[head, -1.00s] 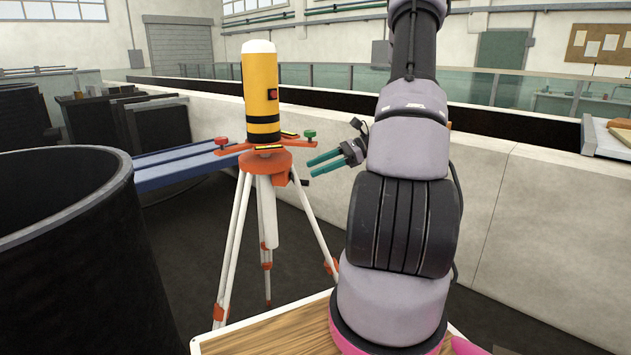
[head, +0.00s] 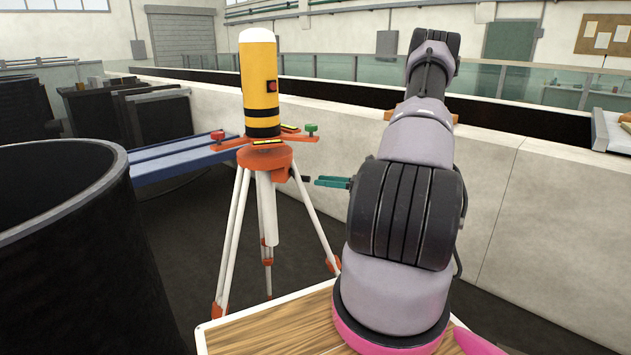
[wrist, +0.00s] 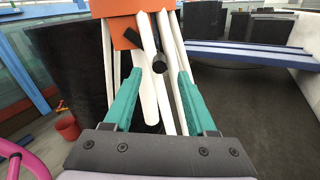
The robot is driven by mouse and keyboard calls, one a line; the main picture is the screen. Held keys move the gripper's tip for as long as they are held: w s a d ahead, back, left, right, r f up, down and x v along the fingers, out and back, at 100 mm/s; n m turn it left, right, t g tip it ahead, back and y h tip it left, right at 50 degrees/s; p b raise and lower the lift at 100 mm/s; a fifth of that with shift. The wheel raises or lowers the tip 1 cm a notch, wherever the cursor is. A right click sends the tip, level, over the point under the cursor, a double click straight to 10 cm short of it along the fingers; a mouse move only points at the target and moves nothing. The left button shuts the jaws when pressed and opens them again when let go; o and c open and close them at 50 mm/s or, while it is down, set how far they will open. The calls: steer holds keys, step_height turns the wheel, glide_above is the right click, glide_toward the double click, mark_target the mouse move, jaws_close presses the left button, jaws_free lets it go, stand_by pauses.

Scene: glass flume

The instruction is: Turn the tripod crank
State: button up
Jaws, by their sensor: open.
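The white-legged tripod (head: 235,240) stands left of my arm, with an orange head (head: 265,158) carrying a yellow and black instrument (head: 260,85). The small dark crank handle (head: 306,179) sticks out at the right, below the head. My gripper (head: 317,182) is open, its teal fingers pointing left at the handle, close to it. In the wrist view, a round dark knob (wrist: 158,67) shows between the fingertips, with a dark bar (wrist: 132,38) up and left of it on the orange head (wrist: 125,25). I cannot tell whether the fingers reach around the knob. Nothing is held.
A large black tank (head: 75,250) stands at the left front. Blue beams (head: 175,162) lie behind the tripod. A pale flume wall (head: 480,175) runs behind my arm. A wooden-topped surface (head: 290,330) lies at the front. Dark floor shows between tripod and wall.

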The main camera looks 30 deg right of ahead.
steer(key=shift+x, duration=1.65)
jaws_close()
